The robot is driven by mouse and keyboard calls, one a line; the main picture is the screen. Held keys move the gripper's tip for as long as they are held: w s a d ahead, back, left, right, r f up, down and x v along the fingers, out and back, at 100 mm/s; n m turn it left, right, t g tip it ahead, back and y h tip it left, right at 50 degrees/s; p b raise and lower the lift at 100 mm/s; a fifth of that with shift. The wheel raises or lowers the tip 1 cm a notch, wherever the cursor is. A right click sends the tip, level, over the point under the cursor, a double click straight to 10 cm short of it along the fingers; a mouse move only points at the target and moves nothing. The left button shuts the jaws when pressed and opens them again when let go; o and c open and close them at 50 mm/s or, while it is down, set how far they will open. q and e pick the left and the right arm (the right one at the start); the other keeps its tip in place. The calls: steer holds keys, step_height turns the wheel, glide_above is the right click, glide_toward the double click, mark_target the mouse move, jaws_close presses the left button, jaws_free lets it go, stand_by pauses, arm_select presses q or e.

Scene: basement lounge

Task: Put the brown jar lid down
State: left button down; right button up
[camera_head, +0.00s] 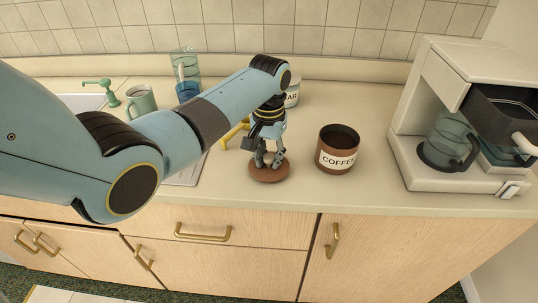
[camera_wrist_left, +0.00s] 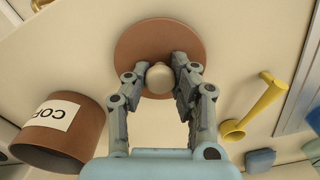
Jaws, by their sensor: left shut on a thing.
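The brown jar lid (camera_head: 268,173) is a round disc with a pale knob, at the front of the counter left of the coffee jar. It also shows in the left wrist view (camera_wrist_left: 130,42), with its knob (camera_wrist_left: 160,76) between my fingertips. My left gripper (camera_head: 269,158) points down and is shut on the knob. The lid is at or just above the counter; I cannot tell if it touches. The brown coffee jar (camera_head: 337,150) stands open beside it, labelled COFFEE. My right gripper is in neither view.
A yellow scoop (camera_wrist_left: 258,108) lies close to the lid. A white jar (camera_head: 293,92) stands behind my wrist. A coffee maker (camera_head: 445,160) fills the right. The counter between jar and coffee maker is clear.

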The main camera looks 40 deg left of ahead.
mark_target(269, 156)
arm_select(q)
steer(key=c, duration=1.5)
jaws_free()
steer(key=shift+f, duration=0.1)
steer(key=o, duration=0.4)
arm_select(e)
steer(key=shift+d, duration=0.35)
arm_select(q)
step_height(269, 156, up, 12)
steer(key=shift+r, duration=0.25)
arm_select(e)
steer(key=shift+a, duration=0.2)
